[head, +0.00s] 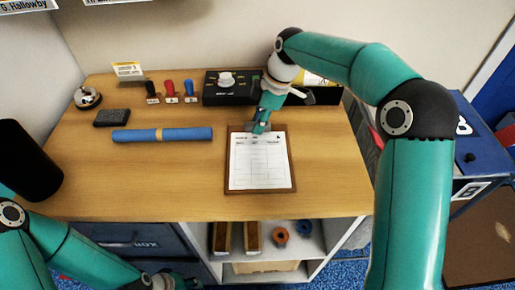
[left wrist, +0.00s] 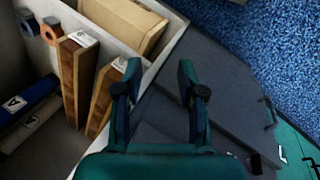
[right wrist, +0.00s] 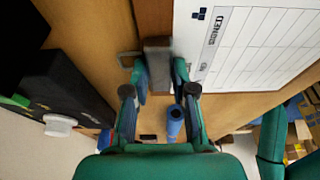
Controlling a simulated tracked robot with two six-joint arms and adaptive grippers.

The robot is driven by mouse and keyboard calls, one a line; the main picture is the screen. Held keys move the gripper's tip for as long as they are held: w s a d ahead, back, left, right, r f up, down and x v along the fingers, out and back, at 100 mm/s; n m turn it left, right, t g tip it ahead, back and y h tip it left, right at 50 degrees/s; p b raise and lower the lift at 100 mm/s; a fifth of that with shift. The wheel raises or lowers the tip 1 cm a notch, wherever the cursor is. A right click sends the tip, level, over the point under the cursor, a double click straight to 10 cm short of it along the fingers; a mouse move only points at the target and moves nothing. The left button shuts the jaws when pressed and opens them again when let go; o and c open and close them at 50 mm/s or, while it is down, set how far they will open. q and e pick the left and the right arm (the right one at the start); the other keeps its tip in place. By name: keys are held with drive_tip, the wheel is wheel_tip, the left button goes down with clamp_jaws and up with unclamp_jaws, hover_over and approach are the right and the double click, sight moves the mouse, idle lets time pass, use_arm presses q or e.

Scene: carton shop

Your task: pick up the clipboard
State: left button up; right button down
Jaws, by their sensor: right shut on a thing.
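The clipboard (head: 260,187) is a brown board with a white printed form, lying on the wooden counter in the head view. Its form (right wrist: 262,50) also shows at the upper right of the right wrist view. My right gripper (head: 261,127) is at the board's far edge, by the clip.
A blue roll (head: 162,135), a dark pad (head: 111,117), a bell (head: 87,97), several stamps (head: 170,91) and a black device (head: 226,87) stand on the counter. A black cylinder (head: 27,160) is at the left. The counter's front right is clear.

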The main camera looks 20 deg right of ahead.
wheel_tip(320, 180, up, 20)
drive_tip(key=p, duration=0.5)
drive_tip(key=shift+f, duration=0.1)
idle(0.8)
